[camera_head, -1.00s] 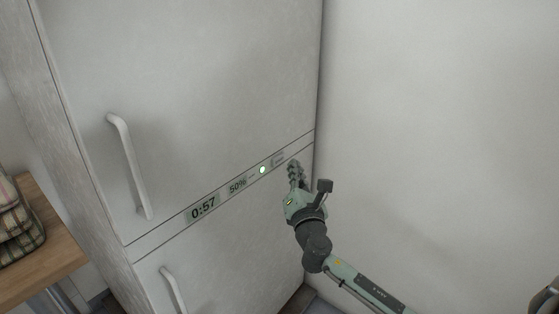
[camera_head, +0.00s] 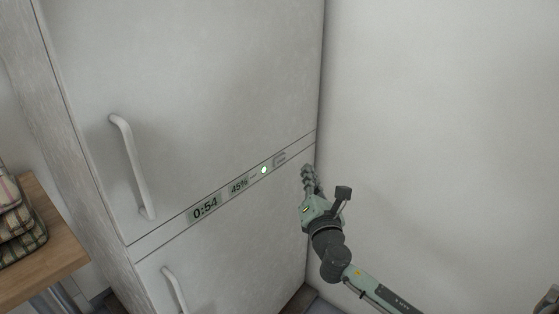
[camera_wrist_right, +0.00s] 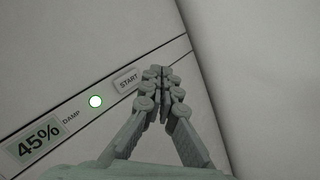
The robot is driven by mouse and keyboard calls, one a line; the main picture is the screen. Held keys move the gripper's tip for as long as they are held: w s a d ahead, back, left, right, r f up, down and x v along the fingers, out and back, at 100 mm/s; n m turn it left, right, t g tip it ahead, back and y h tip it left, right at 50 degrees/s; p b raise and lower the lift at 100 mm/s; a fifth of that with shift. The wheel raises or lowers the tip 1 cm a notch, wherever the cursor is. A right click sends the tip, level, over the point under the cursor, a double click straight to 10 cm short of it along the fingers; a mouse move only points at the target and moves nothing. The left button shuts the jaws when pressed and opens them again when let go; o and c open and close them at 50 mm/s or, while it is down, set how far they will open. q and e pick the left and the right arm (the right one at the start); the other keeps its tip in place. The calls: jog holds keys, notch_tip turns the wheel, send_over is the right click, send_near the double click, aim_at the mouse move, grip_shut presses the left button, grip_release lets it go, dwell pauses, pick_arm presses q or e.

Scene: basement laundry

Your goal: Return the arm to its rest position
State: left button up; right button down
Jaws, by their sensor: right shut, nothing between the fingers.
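My right arm (camera_head: 335,258) reaches in from the lower right in the head view. My right gripper (camera_head: 306,170) is shut and empty, held near the right end of the control strip on a tall white cabinet appliance (camera_head: 220,85). In the right wrist view the shut fingertips (camera_wrist_right: 160,75) overlap the strip just right of the START button (camera_wrist_right: 127,80). Whether they touch the panel I cannot tell. A green-ringed light (camera_wrist_right: 96,102) is lit, and the displays read 0:54 and 45%. My left gripper is not in view.
A plain wall (camera_head: 440,110) stands close on the right of the appliance. Two bar handles, an upper one (camera_head: 130,165) and a lower one (camera_head: 174,290), stick out at left. A wooden top (camera_head: 50,265) with folded plaid cloth (camera_head: 18,225) is at the far left.

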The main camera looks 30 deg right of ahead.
jog(key=s+f+m+g, duration=0.3)
jog(key=f+m, duration=0.1)
jog(key=f, duration=0.3)
jog(key=s+f+m+g+y, duration=0.1)
jog(key=s+f+m+g, duration=0.2)
jog(key=f, duration=0.4)
jog(key=s+f+m+g, duration=0.25)
jog(key=f+m, duration=0.25)
jog(key=f, duration=0.3)
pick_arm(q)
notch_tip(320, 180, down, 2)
pick_arm(e)
jog(key=s+a+f+m+g+y, duration=0.2)
jog(key=s+a+f+m, duration=0.3)
jog(key=s+f, duration=0.3)
jog(key=s+a+f+m+g+y, duration=0.3)
jog(key=s+a+f+m+g, duration=0.1)
jog(key=s+f, duration=0.5)
jog(key=shift+s+a+f+m, duration=0.15)
jog(key=shift+s+a+m, duration=0.25)
jog(key=shift+a+m, duration=0.45)
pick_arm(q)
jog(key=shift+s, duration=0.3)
pick_arm(e)
jog(key=shift+g, duration=0.25)
